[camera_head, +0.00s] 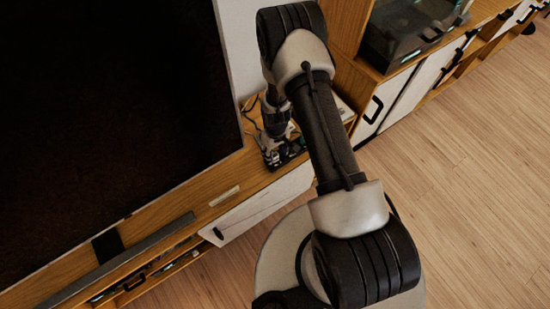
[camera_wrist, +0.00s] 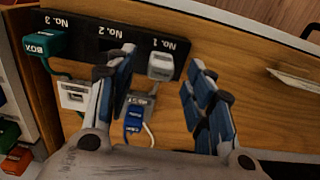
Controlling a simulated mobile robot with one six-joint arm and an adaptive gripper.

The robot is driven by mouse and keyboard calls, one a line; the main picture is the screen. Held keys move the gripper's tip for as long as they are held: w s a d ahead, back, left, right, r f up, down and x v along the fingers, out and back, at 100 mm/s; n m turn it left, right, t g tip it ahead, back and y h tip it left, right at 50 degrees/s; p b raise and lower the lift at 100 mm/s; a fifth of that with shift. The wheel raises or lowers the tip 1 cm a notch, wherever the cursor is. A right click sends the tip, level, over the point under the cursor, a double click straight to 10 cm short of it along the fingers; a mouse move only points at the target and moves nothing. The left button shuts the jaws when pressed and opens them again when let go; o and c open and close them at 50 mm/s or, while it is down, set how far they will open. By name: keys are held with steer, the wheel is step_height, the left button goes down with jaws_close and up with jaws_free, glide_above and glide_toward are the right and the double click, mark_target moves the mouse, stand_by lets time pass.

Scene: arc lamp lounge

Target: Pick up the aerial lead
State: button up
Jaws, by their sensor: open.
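In the wrist view several plugs sit at a black strip (camera_wrist: 112,30) marked No. 1, No. 2 and No. 3 upside down. A grey plug (camera_wrist: 160,66) is at No. 1, between the fingertips in the picture. A green plug (camera_wrist: 42,44) marked BOX is at No. 3. A blue plug (camera_wrist: 134,118) with a thin pale cable lies lower, between the fingers; its label is too small to read. I cannot tell which is the aerial lead. My gripper (camera_wrist: 162,57) is open, with nothing clearly held. In the head view my gripper (camera_head: 275,152) is low over the cabinet top, partly hidden by my arm.
A large dark screen (camera_head: 110,110) stands left of my arm. The wooden cabinet (camera_head: 225,185) runs beneath it, with a small pale bar (camera_head: 224,196) on top. A dark glassy box (camera_head: 405,35) is at upper right. A white box (camera_wrist: 75,95) sits left of the fingers.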

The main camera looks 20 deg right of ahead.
mark_target(275, 155)
step_height(275, 155, down, 3)
steer(key=shift+f+b, duration=0.15)
steer(key=shift+b, duration=0.3)
steer(key=c, duration=1.1)
